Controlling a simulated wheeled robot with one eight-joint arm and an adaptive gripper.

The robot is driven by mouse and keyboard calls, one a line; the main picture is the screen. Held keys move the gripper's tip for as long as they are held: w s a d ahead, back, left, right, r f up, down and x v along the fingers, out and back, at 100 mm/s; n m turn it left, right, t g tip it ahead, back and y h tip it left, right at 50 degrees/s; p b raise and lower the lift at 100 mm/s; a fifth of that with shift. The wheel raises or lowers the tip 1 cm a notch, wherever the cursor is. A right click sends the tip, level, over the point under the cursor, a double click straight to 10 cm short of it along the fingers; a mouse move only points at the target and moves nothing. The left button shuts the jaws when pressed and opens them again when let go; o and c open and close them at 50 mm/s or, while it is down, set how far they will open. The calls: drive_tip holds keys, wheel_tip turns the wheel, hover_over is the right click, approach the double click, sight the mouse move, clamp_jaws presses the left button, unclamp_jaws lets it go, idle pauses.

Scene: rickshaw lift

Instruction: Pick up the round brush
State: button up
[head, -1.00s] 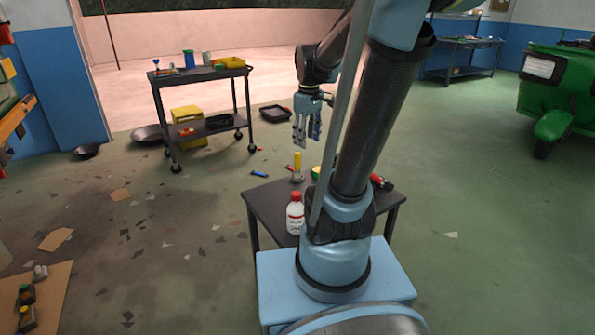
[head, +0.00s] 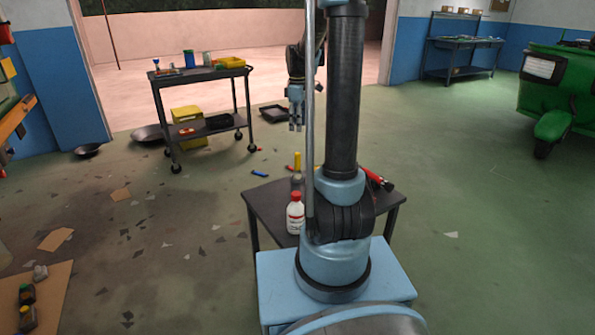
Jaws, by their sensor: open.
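A small upright item with a yellow top (head: 297,161) and a grey lower part stands at the back of the small dark table (head: 262,203). It may be the round brush, but it is too small to be sure. My gripper (head: 296,128) hangs fingers-down above and beyond it in the picture, apart from it. The fingers are open, with nothing seen between them. My own arm hides the middle of the table.
A white bottle with a red cap (head: 295,214) stands at the table's left front. A red and black tool (head: 378,180) lies at the right. A loaded cart (head: 203,74) stands at the back left. Open floor lies to the right.

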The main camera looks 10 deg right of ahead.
sight(297, 160)
wheel_tip(297, 160, down, 17)
drive_tip(key=shift+f, duration=0.15)
idle(0.8)
clamp_jaws()
